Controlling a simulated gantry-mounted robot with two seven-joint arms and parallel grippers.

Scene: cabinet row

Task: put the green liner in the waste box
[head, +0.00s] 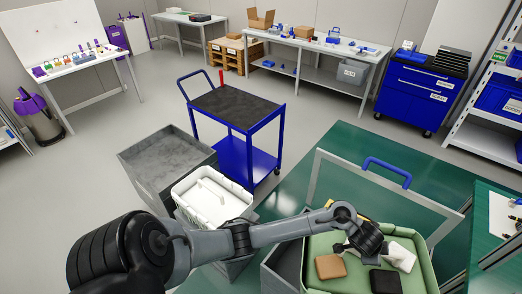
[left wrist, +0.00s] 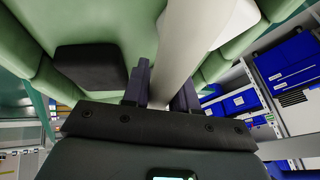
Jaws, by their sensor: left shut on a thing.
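The green liner (head: 422,262) is at the bottom right of the head view, within a grey box (head: 284,262). It holds a brown block (head: 330,266), a black block (head: 385,281) and a crumpled white piece (head: 400,256). My left gripper (head: 358,244) is over the liner's middle. In the left wrist view its fingers (left wrist: 161,88) are shut around a pale bar (left wrist: 182,50) that crosses the green liner (left wrist: 120,20). An open, empty grey box (head: 165,158) stands on the left and looks like the waste box. My right gripper is not in view.
A white liner (head: 208,196) with a central bar sits between the empty box and my arm. A grey frame with a blue handle (head: 388,170) stands behind the green liner on the green table (head: 345,146). A blue cart (head: 235,110) stands beyond the empty box.

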